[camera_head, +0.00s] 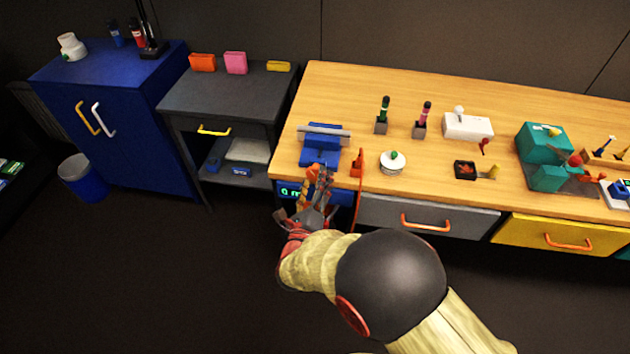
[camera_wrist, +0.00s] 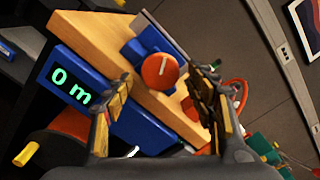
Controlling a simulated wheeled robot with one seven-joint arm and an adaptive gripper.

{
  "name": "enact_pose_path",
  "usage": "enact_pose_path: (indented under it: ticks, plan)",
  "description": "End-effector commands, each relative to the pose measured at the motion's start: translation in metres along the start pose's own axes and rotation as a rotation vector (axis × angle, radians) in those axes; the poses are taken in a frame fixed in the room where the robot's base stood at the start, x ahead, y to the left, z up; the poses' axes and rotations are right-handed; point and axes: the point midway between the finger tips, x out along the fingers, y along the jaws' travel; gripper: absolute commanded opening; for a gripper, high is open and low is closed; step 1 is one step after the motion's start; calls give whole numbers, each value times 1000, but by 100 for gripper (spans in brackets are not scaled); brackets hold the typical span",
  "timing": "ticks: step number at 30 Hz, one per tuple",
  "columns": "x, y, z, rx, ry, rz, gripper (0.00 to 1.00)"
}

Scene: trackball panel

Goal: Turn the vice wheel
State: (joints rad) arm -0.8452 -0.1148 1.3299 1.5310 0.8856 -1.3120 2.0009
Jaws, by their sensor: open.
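The blue vice (camera_head: 321,157) stands at the left front of the wooden bench. Its round orange wheel (camera_wrist: 160,71), with a pale line on its face, points towards the wrist camera. In the head view the wheel (camera_head: 313,170) is partly hidden by my fingers. My gripper (camera_head: 317,187) is at the bench's front edge, just in front of the wheel. In the wrist view my gripper (camera_wrist: 163,92) is open, with one finger on each side of the wheel in the picture. I see no clear contact; the depth gap cannot be judged.
A blue display box (camera_wrist: 75,84) reading "0 m", partly hidden, sits below the benchtop (camera_head: 440,105). An orange upright part (camera_head: 357,163) is right of the vice. An open orange panel (camera_head: 356,205), a white round button base (camera_head: 392,163) and a grey drawer (camera_head: 428,217) are to the right.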

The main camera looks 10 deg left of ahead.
Motion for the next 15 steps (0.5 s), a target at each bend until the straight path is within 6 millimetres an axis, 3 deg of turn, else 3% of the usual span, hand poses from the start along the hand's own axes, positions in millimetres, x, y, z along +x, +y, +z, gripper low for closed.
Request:
enact_pose_path:
  ticks: [15]
  plan:
    - [-94,1,1,0,-4,4,56]
